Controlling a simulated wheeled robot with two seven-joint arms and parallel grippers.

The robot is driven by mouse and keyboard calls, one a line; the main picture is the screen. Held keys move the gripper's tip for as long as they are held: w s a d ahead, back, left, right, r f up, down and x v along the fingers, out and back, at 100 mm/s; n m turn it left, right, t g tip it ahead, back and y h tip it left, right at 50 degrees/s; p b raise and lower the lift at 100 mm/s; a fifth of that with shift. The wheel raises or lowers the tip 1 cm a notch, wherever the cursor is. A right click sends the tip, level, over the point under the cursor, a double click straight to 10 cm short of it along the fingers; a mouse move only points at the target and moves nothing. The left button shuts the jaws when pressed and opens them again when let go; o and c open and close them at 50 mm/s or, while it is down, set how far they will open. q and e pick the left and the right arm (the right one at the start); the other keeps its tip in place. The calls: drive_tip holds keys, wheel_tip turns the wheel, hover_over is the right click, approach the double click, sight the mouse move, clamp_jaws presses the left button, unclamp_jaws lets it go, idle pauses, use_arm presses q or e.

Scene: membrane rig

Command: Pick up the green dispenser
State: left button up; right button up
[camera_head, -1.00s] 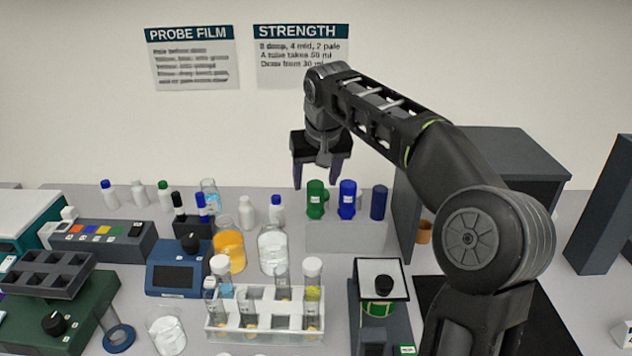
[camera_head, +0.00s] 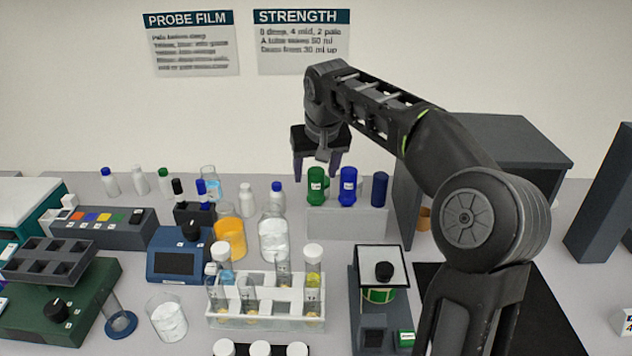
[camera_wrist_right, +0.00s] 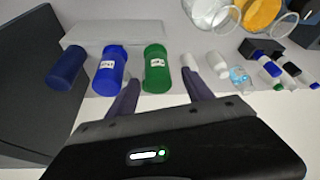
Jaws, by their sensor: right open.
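The green dispenser (camera_head: 316,186) stands upright on a light grey shelf block (camera_head: 345,223), left of a blue dispenser (camera_head: 348,186). My right gripper (camera_head: 317,168) is open and empty, just above and behind the green dispenser in the head view. In the right wrist view the green dispenser (camera_wrist_right: 155,70) shows between and beyond the two spread fingers (camera_wrist_right: 160,90), closer to the left one. The blue dispenser (camera_wrist_right: 110,72) is just outside that finger. I see no contact with the green dispenser. My left gripper is not in view.
A dark blue cylinder (camera_head: 379,189) stands right of the blue dispenser, near a dark grey panel (camera_head: 406,210). Several small bottles (camera_head: 247,200) and beakers stand left of the shelf. A tube rack (camera_head: 265,303) is in front. Wall posters hang behind.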

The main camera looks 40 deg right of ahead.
sight(315, 183)
drive_tip(key=shift+p+x, duration=0.45)
drive_tip(key=shift+x, duration=2.15)
drive_tip(key=shift+s, duration=0.15)
drive_tip(key=shift+d, duration=0.1)
drive_tip(key=c, duration=1.2)
